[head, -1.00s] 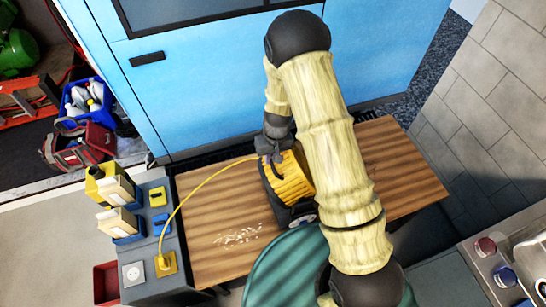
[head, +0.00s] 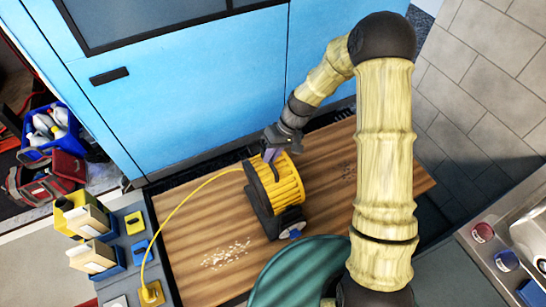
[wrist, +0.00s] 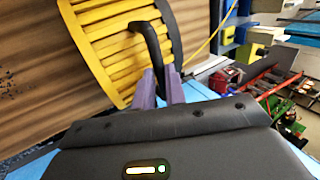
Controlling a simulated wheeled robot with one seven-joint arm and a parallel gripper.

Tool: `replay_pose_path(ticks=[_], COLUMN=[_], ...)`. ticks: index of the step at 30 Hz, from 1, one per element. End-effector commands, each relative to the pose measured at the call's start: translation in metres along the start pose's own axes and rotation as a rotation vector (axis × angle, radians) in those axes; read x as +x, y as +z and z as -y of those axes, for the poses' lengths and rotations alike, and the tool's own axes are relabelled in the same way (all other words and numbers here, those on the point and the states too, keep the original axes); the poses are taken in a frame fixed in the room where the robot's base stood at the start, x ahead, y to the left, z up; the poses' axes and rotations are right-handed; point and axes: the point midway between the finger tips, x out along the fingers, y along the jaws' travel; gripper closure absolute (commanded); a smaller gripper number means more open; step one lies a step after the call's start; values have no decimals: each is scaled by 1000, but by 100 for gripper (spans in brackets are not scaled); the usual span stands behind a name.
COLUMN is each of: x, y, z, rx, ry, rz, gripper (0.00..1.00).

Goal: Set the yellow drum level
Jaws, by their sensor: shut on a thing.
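The yellow drum (head: 284,181) is ribbed, with a black flange on its left side, and rests on the wooden bench top. Its black curved handle (wrist: 148,45) arches over the yellow slats in the wrist view. My gripper (head: 272,154) is at the drum's far upper edge. In the wrist view its purple fingers (wrist: 164,86) are shut on the handle's end. The yellow cord (head: 190,205) runs from the drum to a yellow plug (head: 151,293). A dark unit with a blue-rimmed knob (head: 293,230) is at the drum's near side. I cannot tell whether the drum is level.
A green round surface (head: 295,272) is in front. A blue cabinet (head: 180,90) stands behind. Yellow-and-blue containers (head: 82,215) stand left.

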Motion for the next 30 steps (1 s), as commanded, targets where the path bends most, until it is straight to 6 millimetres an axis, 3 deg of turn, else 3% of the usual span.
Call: replay_pose_path(ticks=[20, 21, 24, 30], x=[-2, -2, -2, -3], y=[1, 1, 1, 0], z=[-11, -11, -11, -10], rx=[0, 1, 0, -1], ry=[6, 6, 5, 4], rz=[4, 4, 4, 3], gripper=[100, 82, 66, 66])
